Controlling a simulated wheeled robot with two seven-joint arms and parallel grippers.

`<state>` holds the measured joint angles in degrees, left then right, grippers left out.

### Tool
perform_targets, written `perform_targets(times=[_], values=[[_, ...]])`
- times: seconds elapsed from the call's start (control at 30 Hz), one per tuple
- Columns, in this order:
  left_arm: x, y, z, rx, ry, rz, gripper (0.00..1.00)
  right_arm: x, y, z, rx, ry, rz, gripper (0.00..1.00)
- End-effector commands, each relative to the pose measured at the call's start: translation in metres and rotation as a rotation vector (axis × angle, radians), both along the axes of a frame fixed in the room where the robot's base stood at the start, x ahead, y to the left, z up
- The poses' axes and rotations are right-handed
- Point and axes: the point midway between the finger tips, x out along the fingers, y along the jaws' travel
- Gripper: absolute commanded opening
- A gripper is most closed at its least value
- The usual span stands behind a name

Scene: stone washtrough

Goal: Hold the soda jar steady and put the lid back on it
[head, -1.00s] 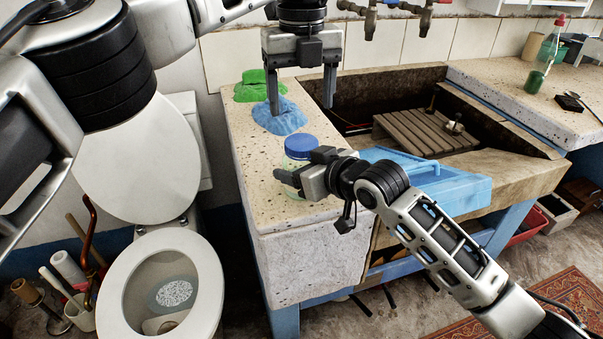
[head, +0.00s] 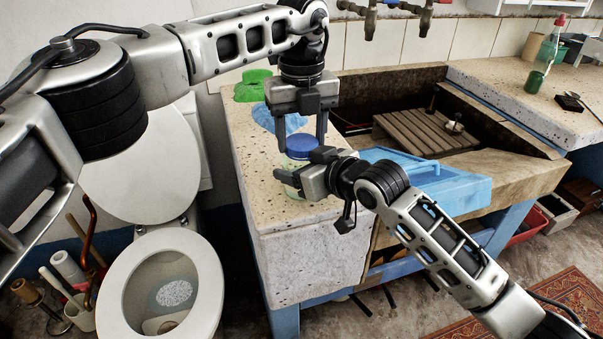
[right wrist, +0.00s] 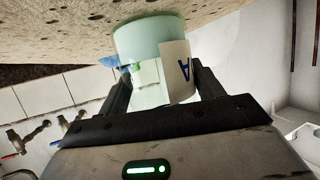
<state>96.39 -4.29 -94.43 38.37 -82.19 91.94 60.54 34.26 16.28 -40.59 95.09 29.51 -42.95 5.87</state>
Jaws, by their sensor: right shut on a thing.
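The soda jar (head: 293,165) is pale green and stands near the front edge of the speckled stone top. In the right wrist view the jar (right wrist: 140,40) shows a white label with a blue letter. The blue lid (head: 301,146) sits over the jar's mouth; how well it is seated cannot be seen. My right gripper (head: 285,180) is shut on the jar's side, with its fingers around it in the right wrist view (right wrist: 163,85). My left gripper (head: 302,143) points down with a finger at either side of the lid; whether they touch it is unclear.
A blue cloth (head: 267,117) and a green thing (head: 252,84) lie behind the jar. A toilet (head: 205,262) stands at the left.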

Motion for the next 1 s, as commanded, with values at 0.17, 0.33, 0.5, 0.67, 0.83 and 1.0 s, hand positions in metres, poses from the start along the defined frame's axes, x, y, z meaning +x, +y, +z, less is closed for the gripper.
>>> perform_targets(times=[0.17, 0.33, 0.5, 0.67, 0.83, 1.0], values=[[0.0000, 0.0000, 0.0003, 0.000, 0.000, 0.000, 0.26, -0.0001, -0.0002, -0.0009, -0.001, 0.002, 0.000, 0.03], [0.0000, 0.0000, 0.0003, 0.000, 0.000, -0.093, 0.26, -0.0001, -0.0002, -0.0009, -0.001, 0.002, 0.000, 0.03], [0.0000, 0.0000, 0.0004, -0.001, 0.000, -0.270, 0.26, -0.0001, -0.0002, -0.0009, -0.001, 0.002, 0.000, 0.03], [-0.0001, -0.0001, 0.0005, -0.001, 0.000, -0.286, 0.26, -0.0001, -0.0002, -0.0009, -0.001, 0.002, 0.000, 0.03], [-0.0001, -0.0001, 0.0005, -0.001, 0.000, -0.285, 0.67, -0.0001, -0.0002, -0.0010, -0.001, 0.002, 0.000, 0.03], [-0.0001, -0.0001, 0.0004, -0.001, 0.000, -0.284, 0.75, -0.0001, -0.0002, -0.0010, -0.001, 0.002, 0.000, 0.03]])
